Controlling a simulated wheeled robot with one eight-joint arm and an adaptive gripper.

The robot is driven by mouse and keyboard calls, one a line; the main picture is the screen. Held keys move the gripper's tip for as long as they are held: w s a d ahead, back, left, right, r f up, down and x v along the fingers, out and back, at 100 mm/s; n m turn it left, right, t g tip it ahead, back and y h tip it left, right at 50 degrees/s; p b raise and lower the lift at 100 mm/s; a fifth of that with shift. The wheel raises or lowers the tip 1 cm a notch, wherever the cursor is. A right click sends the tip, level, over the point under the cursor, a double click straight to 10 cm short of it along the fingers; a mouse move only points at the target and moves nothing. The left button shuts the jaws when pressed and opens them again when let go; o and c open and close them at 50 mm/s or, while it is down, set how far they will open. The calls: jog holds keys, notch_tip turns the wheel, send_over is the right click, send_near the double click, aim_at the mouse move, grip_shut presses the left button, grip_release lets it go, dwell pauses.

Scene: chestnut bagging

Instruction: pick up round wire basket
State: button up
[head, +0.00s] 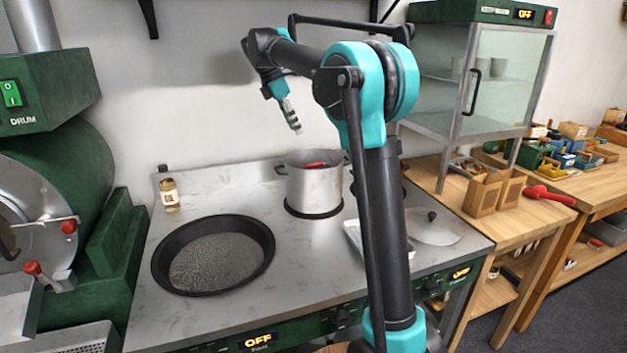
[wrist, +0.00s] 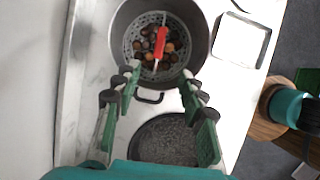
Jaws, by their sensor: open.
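The round wire basket (wrist: 137,30) sits inside the steel pot and shows in the wrist view as a grey perforated ring with brown chestnuts in it. Its red handle (wrist: 160,44) lies across the top. In the head view only the red handle (head: 316,165) shows above the rim; the pot wall hides the basket. The pot (head: 315,188) stands on the back of the steel stove. My gripper (head: 294,125) is open and empty, above and slightly left of the pot in the head view. In the wrist view its fingers (wrist: 161,82) point toward the pot, apart from the handle.
A black pan of grey grains (head: 213,255) sits at the stove's front left. A white tray (wrist: 241,42) and a lid (head: 432,228) lie right of the pot. The green drum machine (head: 40,175) stands left, the glass-door cabinet (head: 500,85) right.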

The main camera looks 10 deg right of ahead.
send_near(313, 164)
jog(key=x, duration=0.5)
jog(key=shift+f, duration=0.2)
jog(key=shift+x, duration=2.7)
jog(key=shift+w+d, duration=0.1)
jog(key=shift+r, duration=0.1)
grip_shut()
